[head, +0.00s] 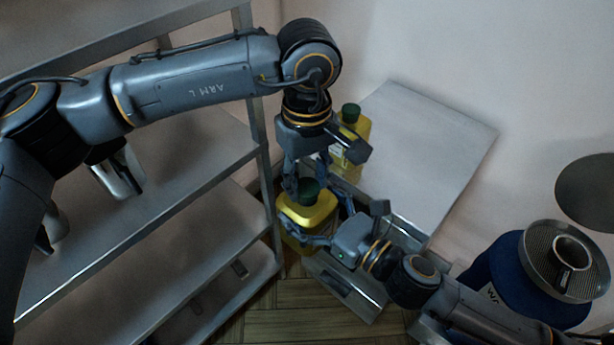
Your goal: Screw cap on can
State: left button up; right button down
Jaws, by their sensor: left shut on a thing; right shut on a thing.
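A yellow can (313,214) with a dark green cap (309,190) on top is low in the middle of the head view. My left gripper (308,187) comes down from above and is shut on the cap, its fingers on both sides of it. My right gripper (306,238) reaches in from the right and is shut on the can's body at its front side. The can looks upright. Whether the cap's lower edge sits flush on the neck cannot be told at this size.
A metal shelf rack (180,195) fills the left side. A metal counter (425,150) lies to the right. A blue drum (505,285) with a strainer (540,255) stands at the lower right.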

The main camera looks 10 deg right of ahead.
pick_arm(q)
jog(key=shift+m, duration=0.6)
jog(key=o, duration=1.4)
jog(key=shift+c, duration=0.2)
notch_tip(320, 180, up, 12)
